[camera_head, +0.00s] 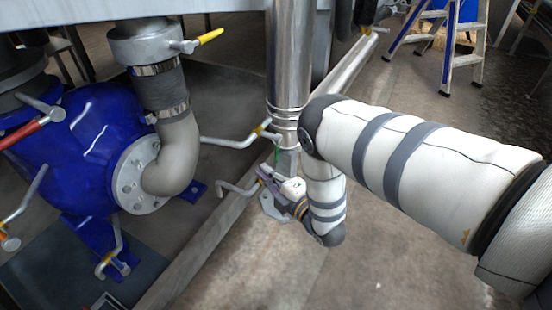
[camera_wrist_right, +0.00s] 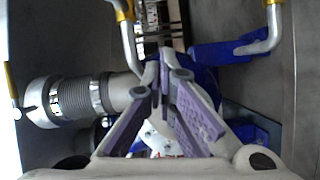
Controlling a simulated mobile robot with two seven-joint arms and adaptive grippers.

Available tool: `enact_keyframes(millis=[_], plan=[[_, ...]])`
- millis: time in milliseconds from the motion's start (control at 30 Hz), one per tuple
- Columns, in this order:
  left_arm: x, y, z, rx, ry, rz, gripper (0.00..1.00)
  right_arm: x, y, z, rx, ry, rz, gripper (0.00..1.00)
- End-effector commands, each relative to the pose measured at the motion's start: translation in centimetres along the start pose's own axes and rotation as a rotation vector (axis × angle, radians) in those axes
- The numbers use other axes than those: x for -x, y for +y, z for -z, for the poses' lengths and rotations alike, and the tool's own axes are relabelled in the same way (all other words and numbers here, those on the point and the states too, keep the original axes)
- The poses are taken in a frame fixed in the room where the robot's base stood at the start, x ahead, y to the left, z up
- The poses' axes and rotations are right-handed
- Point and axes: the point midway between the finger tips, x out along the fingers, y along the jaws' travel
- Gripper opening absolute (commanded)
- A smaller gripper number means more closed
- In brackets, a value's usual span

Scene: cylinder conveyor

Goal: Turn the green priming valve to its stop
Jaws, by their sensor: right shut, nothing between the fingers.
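A small, thin green part (camera_head: 277,154) shows in the head view at the foot of the steel column, just above my right gripper. It is too small and too covered for me to tell whether it is the green priming valve or how far it is turned. My right gripper (camera_head: 262,175) is low beside the column, pointing left, its fingers near a bent metal bar (camera_head: 238,189). In the right wrist view my right gripper (camera_wrist_right: 165,72) has its purple fingers closed together with nothing between them. I cannot tell whether it touches anything. My left gripper is out of view.
A blue pump (camera_head: 75,140) with a grey elbow pipe (camera_head: 175,155) stands at the left. A bent bar with a yellow collar (camera_head: 235,142) lies left of the steel column (camera_head: 288,60). A stepladder (camera_head: 465,60) stands back right. Floor below my right arm is clear.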

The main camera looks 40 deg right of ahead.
Motion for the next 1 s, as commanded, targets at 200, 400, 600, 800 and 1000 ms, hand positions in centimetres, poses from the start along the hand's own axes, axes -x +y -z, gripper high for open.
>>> enact_keyframes(millis=[200, 400, 600, 800, 1000], plan=[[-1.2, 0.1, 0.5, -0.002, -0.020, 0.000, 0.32, -2.3, -0.3, -2.4, 0.001, -0.003, 0.001, 0.00], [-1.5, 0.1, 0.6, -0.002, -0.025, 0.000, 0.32, -2.6, -0.1, -3.8, 0.001, -0.001, 0.001, 0.00], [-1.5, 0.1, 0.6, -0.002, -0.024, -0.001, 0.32, -2.7, 0.0, -3.9, 0.000, 0.000, 0.000, 0.00], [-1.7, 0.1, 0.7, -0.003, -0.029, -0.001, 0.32, -2.9, -0.5, -4.7, 0.050, 0.001, -0.019, 0.00], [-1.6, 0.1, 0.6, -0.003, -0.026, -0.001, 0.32, -3.2, -0.5, -5.6, 0.081, -0.001, -0.037, 0.00]])
